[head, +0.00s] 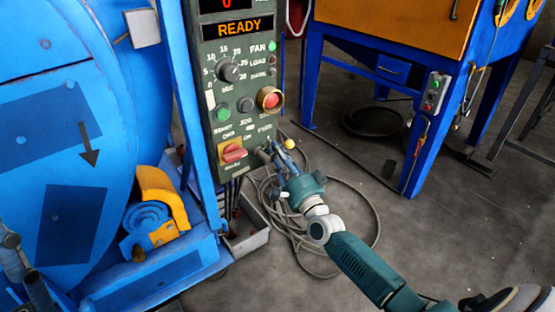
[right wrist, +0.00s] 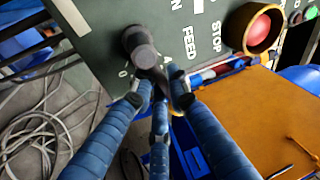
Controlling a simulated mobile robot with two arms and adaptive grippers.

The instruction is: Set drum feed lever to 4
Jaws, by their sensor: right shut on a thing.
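The drum feed lever (right wrist: 141,42) has a dark round hub on the green control panel (right wrist: 90,45). Its arm runs from the hub in among the fingertips of my right gripper (right wrist: 160,90). In the head view my right gripper (head: 274,158) is at the panel's lower right edge, covering most of the lever. My left gripper is not in view.
The panel carries a red-orange switch (head: 233,152), a red stop button (head: 269,98), a green button (head: 222,113) and a black dial (head: 228,70). A small yellow ball (head: 289,144) shows beside the fingers. The blue drum (head: 60,140) is left; coiled hose (head: 345,262) lies on the floor.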

